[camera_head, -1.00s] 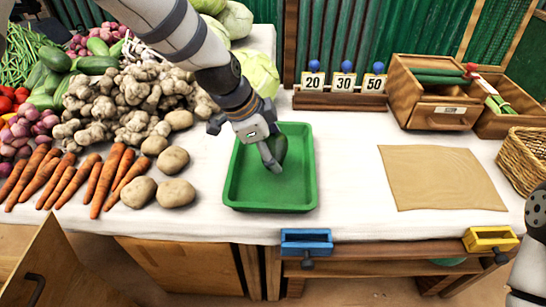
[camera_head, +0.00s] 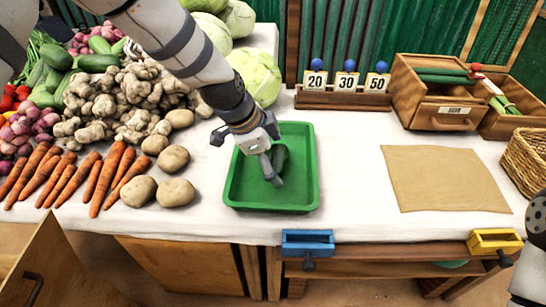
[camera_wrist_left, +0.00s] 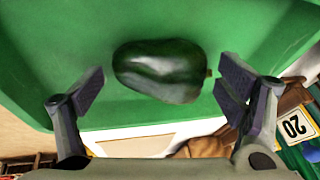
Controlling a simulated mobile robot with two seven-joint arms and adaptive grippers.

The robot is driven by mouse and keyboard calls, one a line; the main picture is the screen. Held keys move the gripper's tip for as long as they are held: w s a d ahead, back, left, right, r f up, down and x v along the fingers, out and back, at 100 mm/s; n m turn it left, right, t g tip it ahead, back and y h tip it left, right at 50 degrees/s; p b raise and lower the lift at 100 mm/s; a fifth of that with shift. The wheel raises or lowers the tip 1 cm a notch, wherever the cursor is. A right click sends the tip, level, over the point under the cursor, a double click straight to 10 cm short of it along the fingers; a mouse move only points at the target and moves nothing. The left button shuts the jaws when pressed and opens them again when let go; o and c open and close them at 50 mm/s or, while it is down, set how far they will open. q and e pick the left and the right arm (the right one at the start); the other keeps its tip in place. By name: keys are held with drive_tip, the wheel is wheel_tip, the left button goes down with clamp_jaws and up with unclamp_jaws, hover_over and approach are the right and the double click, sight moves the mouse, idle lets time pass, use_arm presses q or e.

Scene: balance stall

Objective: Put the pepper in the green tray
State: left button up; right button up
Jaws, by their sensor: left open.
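The dark green pepper (camera_head: 280,157) lies in the green tray (camera_head: 230,196) on the white cloth. In the left wrist view the whole pepper (camera_wrist_left: 163,70) shows against the green tray (camera_wrist_left: 40,40), between and beyond the fingers, with a gap on both sides. My left gripper (camera_head: 270,172) is over the tray, beside the pepper in the head view. Its two fingers (camera_wrist_left: 163,92) are spread wide with nothing between the tips. My right gripper is not in view; only part of that arm shows at the right edge.
Potatoes (camera_head: 176,191), carrots (camera_head: 115,175) and ginger (camera_head: 105,105) lie left of the tray. A cabbage (camera_head: 257,80) and a number rack (camera_head: 345,101) stand behind it. A brown sheet (camera_head: 440,180) lies right, with clear cloth between it and the tray.

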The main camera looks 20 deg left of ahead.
use_arm(q)
drive_tip(key=p+v, duration=0.2)
drive_tip(key=v, duration=1)
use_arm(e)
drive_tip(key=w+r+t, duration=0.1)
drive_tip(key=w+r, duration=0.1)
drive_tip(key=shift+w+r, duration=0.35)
